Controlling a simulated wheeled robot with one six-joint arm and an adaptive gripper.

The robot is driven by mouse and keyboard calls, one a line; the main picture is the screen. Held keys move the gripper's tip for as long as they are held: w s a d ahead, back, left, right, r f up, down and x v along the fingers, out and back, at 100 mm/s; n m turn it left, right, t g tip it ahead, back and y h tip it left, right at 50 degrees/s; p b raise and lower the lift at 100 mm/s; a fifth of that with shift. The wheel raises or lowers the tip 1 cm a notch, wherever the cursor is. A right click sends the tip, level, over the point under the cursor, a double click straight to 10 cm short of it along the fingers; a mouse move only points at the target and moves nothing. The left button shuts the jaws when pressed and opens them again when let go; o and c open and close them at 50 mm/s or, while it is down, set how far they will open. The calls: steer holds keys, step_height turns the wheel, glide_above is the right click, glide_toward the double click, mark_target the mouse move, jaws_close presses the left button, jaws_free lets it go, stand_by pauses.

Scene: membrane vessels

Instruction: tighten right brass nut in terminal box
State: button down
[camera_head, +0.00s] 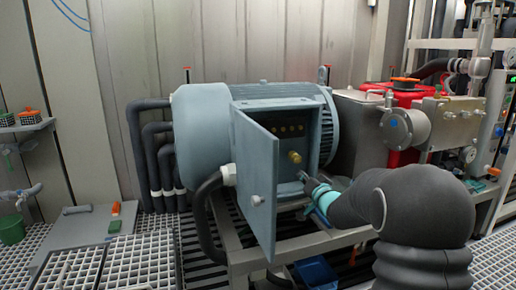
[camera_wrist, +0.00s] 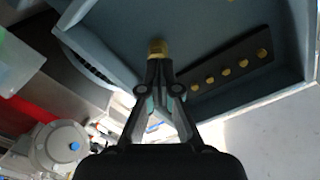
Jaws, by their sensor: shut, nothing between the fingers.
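The terminal box (camera_head: 283,104) on the blue-grey motor stands open, its door (camera_head: 257,187) swung out to the left. Inside, a larger brass nut (camera_head: 295,157) sticks out below a row of small brass studs (camera_head: 288,128). My gripper (camera_head: 303,176) is at the box opening, just below and right of that nut. In the wrist view my gripper (camera_wrist: 158,64) is shut and empty, its tips pointing at the brass nut (camera_wrist: 157,46). I cannot tell whether the tips touch it. The row of studs (camera_wrist: 227,72) lies to the right on a dark strip.
A thick black cable (camera_head: 203,210) enters the open door's side of the box. The motor sits on a metal frame (camera_head: 250,255).

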mark_target(297, 159)
steer(key=w+a+m+p, duration=0.1)
steer(key=w+a+m, duration=0.1)
steer(key=w+m, duration=0.3)
steer(key=shift+w, duration=0.65)
stand_by(0.4)
steer(key=shift+r+p, duration=0.2)
steer(key=shift+p, duration=0.2)
stand_by(0.5)
steer(key=shift+a+r+p, duration=0.3)
steer(key=shift+r+p, duration=0.4)
steer(key=shift+p, duration=0.4)
steer(key=shift+s, duration=0.1)
